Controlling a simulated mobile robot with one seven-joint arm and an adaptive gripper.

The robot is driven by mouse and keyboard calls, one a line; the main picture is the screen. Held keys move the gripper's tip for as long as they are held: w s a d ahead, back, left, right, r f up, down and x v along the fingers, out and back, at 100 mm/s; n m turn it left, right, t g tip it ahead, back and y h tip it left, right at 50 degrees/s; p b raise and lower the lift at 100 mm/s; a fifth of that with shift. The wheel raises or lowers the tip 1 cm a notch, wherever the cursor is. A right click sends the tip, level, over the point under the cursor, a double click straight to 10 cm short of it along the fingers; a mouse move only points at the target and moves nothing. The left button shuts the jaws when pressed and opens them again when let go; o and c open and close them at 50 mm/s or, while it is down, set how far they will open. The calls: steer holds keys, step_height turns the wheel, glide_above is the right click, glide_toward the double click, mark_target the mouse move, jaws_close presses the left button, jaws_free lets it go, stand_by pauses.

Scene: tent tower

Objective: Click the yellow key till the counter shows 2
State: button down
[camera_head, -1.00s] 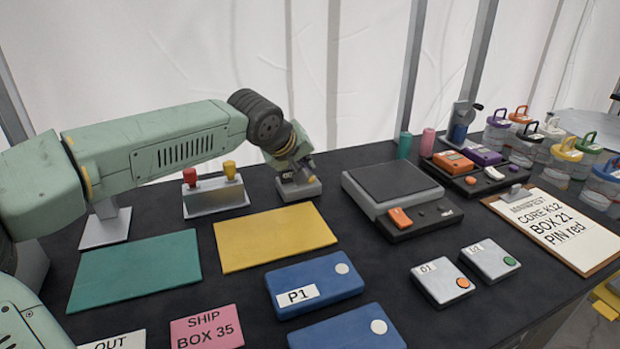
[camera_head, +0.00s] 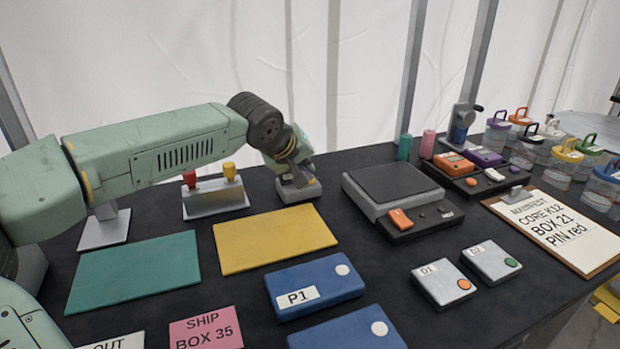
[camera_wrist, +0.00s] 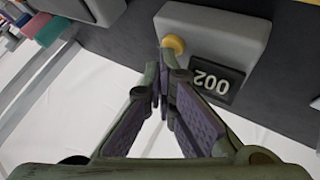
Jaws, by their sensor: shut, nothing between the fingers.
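The grey counter box (camera_wrist: 215,42) fills the upper middle of the wrist view. Its dark display (camera_wrist: 211,81) appears upside down and reads 002. The round yellow key (camera_wrist: 173,44) is on the box beside the display. My gripper (camera_wrist: 164,62) is shut and empty, with its fingertips right by the key. I cannot tell whether they touch it. In the head view, the counter box (camera_head: 303,190) stands at the back middle of the table, and my gripper hides most of its top, including the key.
A stand with a red and a yellow knob (camera_head: 213,197) is left of the counter box. A dark scale-like device (camera_head: 395,190) stands to its right. A yellow mat (camera_head: 275,240) lies flat in front. White tent cloth hangs behind the table.

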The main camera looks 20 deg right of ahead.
steer(key=shift+r+p, duration=0.4)
steer(key=shift+r, duration=0.35)
steer(key=shift+r+p, duration=1.7)
steer(key=shift+r, duration=0.8)
